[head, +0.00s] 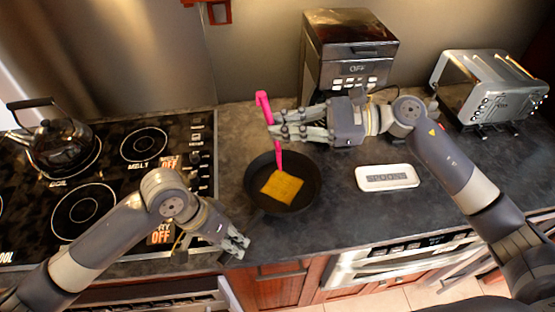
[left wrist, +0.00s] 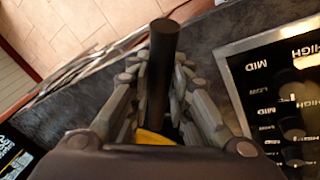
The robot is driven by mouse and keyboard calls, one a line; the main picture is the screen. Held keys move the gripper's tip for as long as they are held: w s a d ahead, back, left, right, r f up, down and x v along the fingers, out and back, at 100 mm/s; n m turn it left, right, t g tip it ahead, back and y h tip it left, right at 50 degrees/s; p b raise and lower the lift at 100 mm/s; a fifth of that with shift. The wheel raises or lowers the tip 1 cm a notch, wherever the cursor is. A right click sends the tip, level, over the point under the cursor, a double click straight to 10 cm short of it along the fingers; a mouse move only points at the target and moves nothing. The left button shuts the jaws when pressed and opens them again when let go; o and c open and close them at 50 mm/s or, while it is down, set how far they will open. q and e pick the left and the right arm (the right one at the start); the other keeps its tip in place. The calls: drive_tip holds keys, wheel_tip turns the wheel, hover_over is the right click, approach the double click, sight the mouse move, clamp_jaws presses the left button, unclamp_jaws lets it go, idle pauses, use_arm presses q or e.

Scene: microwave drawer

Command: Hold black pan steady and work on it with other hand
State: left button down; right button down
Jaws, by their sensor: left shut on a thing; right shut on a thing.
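The black pan (head: 260,174) lies on the dark counter, right of the stove. A flat yellow-orange square piece of food (head: 282,187) lies in it. My left gripper (head: 238,246) is at the pan's near-left side, low at the counter's front edge. In the left wrist view its fingers close around the black handle (left wrist: 164,50). My right gripper (head: 282,130) is above the far side of the pan, shut on a bright pink utensil (head: 263,103). The utensil stands nearly upright, its lower end reaching down to the pan; whether it touches the food cannot be told.
A stove (head: 122,172) with a kettle (head: 60,140) is on the left. A coffee machine (head: 349,45) stands behind the pan. A white device with a grey display (head: 387,178) lies right of the pan. A toaster (head: 490,88) stands at the back right.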

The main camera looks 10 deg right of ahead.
idle(0.4)
drive_tip(key=w+a+f+m+g+h, duration=0.1)
drive_tip(key=w+a+h, duration=0.3)
drive_tip(key=a, duration=0.5)
drive_tip(key=shift+w+a+m+g, duration=0.25)
drive_tip(key=shift+a+m+g, duration=0.15)
drive_tip(key=shift+g, duration=0.5)
drive_tip(key=shift+f, duration=0.15)
wheel_tip(320, 180, down, 7)
drive_tip(key=shift+f, duration=0.25)
idle(0.7)
drive_tip(key=shift+d, duration=0.2)
